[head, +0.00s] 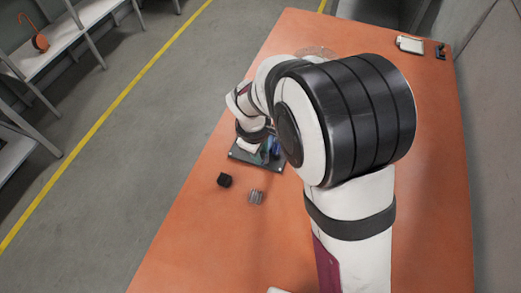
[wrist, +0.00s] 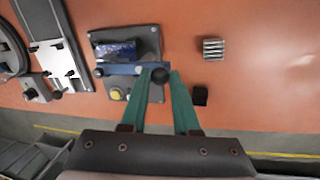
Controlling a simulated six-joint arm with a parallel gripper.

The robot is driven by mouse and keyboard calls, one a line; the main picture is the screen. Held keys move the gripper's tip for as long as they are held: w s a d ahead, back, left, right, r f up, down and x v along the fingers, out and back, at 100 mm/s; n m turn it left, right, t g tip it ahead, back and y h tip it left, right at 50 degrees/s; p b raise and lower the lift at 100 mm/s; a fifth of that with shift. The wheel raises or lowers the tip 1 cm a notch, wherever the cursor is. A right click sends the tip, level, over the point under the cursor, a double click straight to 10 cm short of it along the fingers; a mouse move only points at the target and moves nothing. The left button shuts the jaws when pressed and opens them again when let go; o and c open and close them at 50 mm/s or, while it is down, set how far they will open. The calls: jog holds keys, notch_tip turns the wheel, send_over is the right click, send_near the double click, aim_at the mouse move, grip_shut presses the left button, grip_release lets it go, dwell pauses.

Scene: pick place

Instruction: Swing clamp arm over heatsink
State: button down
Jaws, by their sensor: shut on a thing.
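A dark fixture plate (wrist: 151,44) lies on the table and carries a shiny dark-blue block (wrist: 116,51). A blue clamp arm (wrist: 124,69) lies across the plate beside the block, on the side nearer my gripper, and does not cover it. A black round knob (wrist: 160,76) is at the arm's right end. My gripper (wrist: 162,78) has its teal fingers shut on this knob. A grey finned block (wrist: 213,48), which looks like a heatsink, lies on the bare table to the right, apart from the plate. In the head view, my arm hides much of the plate (head: 236,153).
A black block (wrist: 200,96) lies close to my right finger; it also shows in the head view (head: 224,180). A yellow button (wrist: 117,94) is on the fixture. A white railed device (wrist: 60,67) stands left of the plate. The orange table (head: 190,230) is clear towards the front.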

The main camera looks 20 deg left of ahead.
jog(key=c, duration=0.7)
grip_release()
jog(key=shift+o, duration=0.2)
jog(key=shift+r, duration=0.1)
jog(key=s+r, duration=0.3)
jog(key=r, duration=1.2)
jog(key=shift+a+r, duration=0.15)
jog(key=shift+a, duration=0.1)
jog(key=s+d+m+g+y, duration=0.1)
jog(key=s+d+m, duration=0.55)
jog(key=d, duration=0.25)
jog(key=s+d+m+g, duration=0.1)
jog(key=s+d+m, duration=0.4)
jog(key=d+m, duration=0.35)
jog(key=s+d+f+m+y, duration=0.1)
jog(key=s+d+f+m, duration=0.2)
jog(key=s+m, duration=0.3)
jog(key=shift+s+m, duration=0.15)
jog(key=shift+m, duration=0.15)
